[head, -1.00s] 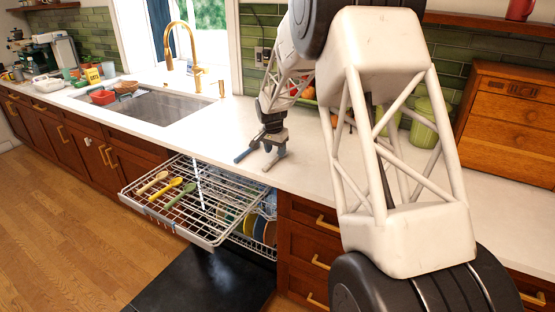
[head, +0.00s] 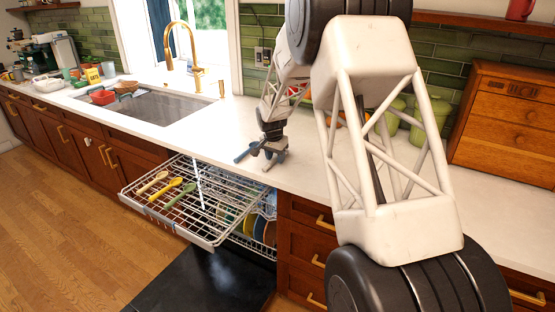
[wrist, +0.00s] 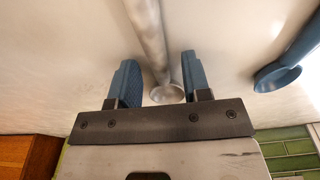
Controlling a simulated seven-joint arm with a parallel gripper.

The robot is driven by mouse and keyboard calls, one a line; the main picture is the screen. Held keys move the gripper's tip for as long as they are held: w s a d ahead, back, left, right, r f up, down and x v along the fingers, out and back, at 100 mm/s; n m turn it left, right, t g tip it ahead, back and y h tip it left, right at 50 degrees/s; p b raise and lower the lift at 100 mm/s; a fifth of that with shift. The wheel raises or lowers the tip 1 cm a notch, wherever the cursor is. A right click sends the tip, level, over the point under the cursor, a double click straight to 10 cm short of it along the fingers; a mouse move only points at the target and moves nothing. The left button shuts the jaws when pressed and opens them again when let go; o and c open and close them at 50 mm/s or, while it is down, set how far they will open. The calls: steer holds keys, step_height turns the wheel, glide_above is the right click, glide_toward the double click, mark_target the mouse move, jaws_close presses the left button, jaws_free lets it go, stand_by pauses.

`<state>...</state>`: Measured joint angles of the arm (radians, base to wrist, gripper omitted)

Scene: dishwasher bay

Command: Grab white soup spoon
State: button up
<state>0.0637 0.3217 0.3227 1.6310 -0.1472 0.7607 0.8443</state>
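A pale grey-white spoon (wrist: 149,35) lies on the white counter in the wrist view. Its rounded end sits between the two blue fingertips of my gripper (wrist: 158,70), and its long part runs up out of view. The fingers are apart on either side of it, with a visible gap at the left finger. In the head view my gripper (head: 266,154) points down, low at the counter in front of the window wall. I cannot make out the white spoon clearly there.
A blue spoon (wrist: 282,75) lies right of my gripper in the wrist view. The pulled-out dishwasher rack (head: 215,235) holds a tan, a yellow (head: 166,187) and a green spoon, with plates below. The sink (head: 165,106) is left; a wooden cabinet (head: 507,125) stands right.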

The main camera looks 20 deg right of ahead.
mark_target(276, 157)
jaws_close()
steer(key=shift+r, duration=0.15)
steer(key=shift+r, duration=1.55)
steer(key=s+a+r, duration=0.1)
steer(key=s, duration=1.5)
steer(key=shift+a+r, duration=0.2)
steer(key=shift+r, duration=0.1)
